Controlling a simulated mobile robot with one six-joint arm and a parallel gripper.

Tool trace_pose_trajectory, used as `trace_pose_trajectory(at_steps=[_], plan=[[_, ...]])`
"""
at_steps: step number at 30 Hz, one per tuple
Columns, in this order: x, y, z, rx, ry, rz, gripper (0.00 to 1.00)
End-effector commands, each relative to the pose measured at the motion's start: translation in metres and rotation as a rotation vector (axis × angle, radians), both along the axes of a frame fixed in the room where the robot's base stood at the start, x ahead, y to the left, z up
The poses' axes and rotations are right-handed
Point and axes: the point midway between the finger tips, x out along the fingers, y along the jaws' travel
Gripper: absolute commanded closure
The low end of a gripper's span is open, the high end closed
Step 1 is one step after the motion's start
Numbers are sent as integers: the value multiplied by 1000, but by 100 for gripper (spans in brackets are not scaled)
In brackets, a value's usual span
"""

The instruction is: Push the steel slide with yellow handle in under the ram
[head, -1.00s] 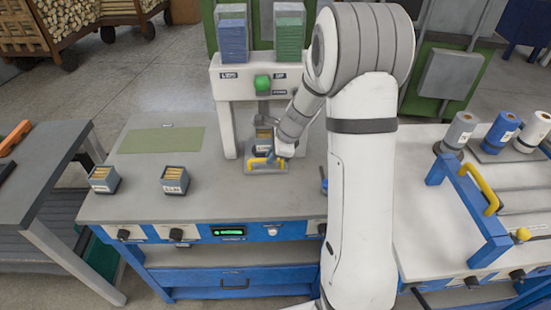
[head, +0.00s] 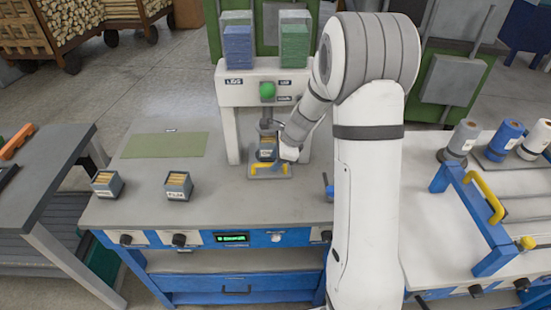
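The steel slide (head: 283,173) with its yellow handle (head: 270,168) lies on the bench at the front of the white press (head: 229,130). The handle faces me. A small dark box with a pale label (head: 266,154) stands on the slide, just behind the handle. It is between the press legs, below the dark ram (head: 265,125); whether it is fully under the ram I cannot tell. My gripper (head: 286,155) is low, at the right of the box and just above the handle. Its fingers are too small and partly hidden, so their opening and any contact are unclear.
Two filled boxes (head: 107,184) (head: 178,186) stand at the left front of the bench. A green mat (head: 165,146) lies behind them. Blue and green stacks (head: 238,47) (head: 295,45) top the press, above a green button (head: 267,91). Rolls (head: 505,140) stand on the right bench.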

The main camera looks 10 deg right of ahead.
Motion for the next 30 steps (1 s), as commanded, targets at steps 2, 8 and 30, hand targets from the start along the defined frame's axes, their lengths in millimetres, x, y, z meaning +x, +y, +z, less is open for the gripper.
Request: trace_pose_trajectory(at_steps=[2, 8, 30], plan=[[-1, -2, 6, 1, -3, -1, 66], [-8, -14, 36, 0, -6, -2, 66], [-18, -26, 70, -1, -2, 0, 66]])
